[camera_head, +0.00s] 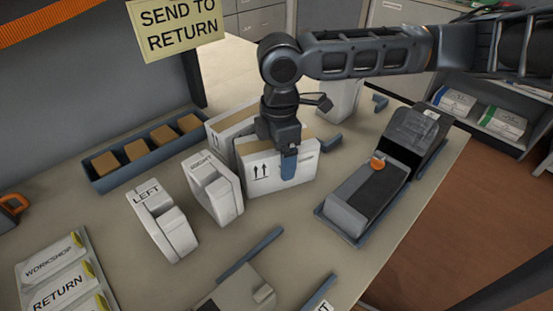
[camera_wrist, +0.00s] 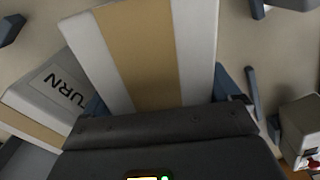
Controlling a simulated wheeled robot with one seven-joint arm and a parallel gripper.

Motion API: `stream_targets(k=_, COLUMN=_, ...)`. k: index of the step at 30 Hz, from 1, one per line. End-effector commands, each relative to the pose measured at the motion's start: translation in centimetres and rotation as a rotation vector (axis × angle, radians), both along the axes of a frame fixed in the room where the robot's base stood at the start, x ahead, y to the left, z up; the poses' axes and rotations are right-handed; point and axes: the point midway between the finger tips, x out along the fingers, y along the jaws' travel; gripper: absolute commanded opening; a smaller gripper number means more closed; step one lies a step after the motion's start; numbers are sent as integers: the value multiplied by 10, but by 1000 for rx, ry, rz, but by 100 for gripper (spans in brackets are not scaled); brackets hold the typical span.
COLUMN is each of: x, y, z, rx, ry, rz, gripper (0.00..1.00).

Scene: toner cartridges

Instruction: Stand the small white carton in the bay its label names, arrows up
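A white carton (camera_head: 305,165) with a tan top strip stands at the middle of the bench, its two printed black arrows pointing up. It fills the middle of the wrist view (camera_wrist: 195,45). My gripper (camera_head: 288,160) is over it from above, with one blue finger against its front face. In the wrist view the fingers (camera_wrist: 162,100) lie against both sides of the carton, so it looks gripped. I cannot tell if its base touches the bench. A second white carton (camera_head: 228,124) stands close behind it to the left; a carton in the wrist view (camera_wrist: 55,90) has a label ending "URN".
A sign (camera_head: 180,25) reads "SEND TO RETURN". White blocks marked LEFT (camera_head: 165,222) and RIGHT (camera_head: 213,187) stand at left, before a blue tray (camera_head: 110,182) of tan blocks. A grey-black device (camera_head: 350,205) is at right. Blue rails (camera_head: 250,252) lie in front. Label cards (camera_head: 60,290) lie front left.

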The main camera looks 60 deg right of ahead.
Motion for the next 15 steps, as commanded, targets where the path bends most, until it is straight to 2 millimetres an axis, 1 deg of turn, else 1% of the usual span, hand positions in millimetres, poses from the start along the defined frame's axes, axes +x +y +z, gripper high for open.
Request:
stream_targets(k=1, x=0, y=0, z=0, rx=0, ry=0, rz=0, gripper=76)
stream_targets(k=2, x=0, y=0, z=0, rx=0, ry=0, rz=0, gripper=73)
stream_targets(k=13, x=0, y=0, z=1, rx=-1, ry=-1, rz=0, gripper=38)
stream_targets(k=15, x=0, y=0, z=1, rx=-1, ry=-1, rz=0, gripper=36)
